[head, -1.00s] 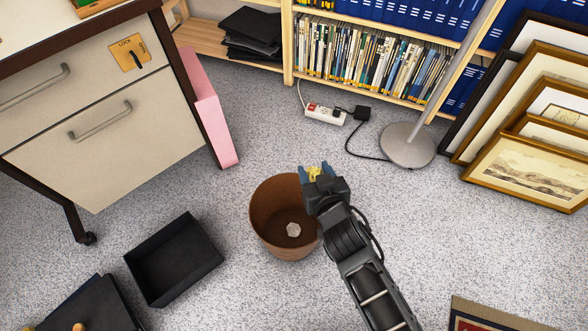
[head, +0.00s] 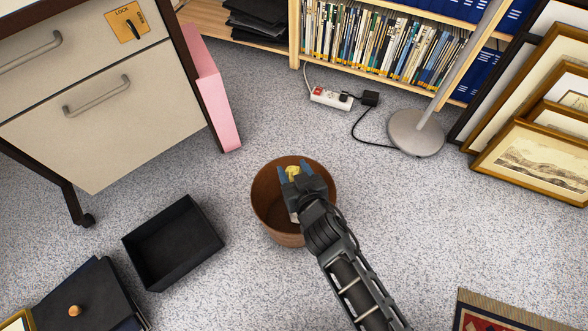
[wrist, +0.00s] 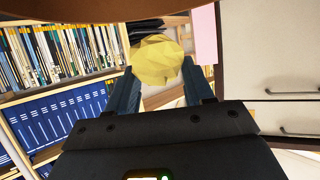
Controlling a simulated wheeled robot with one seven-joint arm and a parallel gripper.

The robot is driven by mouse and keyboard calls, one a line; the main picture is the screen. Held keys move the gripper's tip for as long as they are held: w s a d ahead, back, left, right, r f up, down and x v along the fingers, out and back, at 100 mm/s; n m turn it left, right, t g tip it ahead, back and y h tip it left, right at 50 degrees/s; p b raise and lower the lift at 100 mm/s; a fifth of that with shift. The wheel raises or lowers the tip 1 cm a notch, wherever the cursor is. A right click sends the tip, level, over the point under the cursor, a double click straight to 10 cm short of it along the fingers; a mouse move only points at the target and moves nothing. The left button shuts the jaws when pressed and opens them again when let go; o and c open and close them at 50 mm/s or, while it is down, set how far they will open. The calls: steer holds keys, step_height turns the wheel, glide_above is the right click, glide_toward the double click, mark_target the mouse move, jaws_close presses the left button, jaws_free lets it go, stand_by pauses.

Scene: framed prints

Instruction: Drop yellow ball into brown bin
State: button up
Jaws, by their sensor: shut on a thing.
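The yellow ball (head: 293,172) is a small, crumpled, faceted lump between the blue fingertips of my gripper (head: 290,176). In the wrist view the ball (wrist: 157,60) sits between the two fingers, which are shut on it. The brown bin (head: 266,218) is a round open bin standing on the carpet. In the head view my gripper and the ball overlap the bin's opening. A brown rim (wrist: 90,12) crosses the top of the wrist view. A pale piece in the bin is mostly hidden behind my gripper.
A black open box (head: 172,243) lies left of the bin. A drawer cabinet (head: 95,115) and a pink panel (head: 213,90) stand at upper left. A lamp base (head: 415,133), a power strip (head: 330,98) and framed prints (head: 535,160) are behind and right. Carpet around the bin is clear.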

steer(key=o, duration=1.1)
steer(key=p+v, duration=0.1)
steer(key=v, duration=0.6)
steer(key=shift+s+d+p, duration=0.15)
steer(key=shift+s+p, duration=0.2)
steer(key=shift+p, duration=0.05)
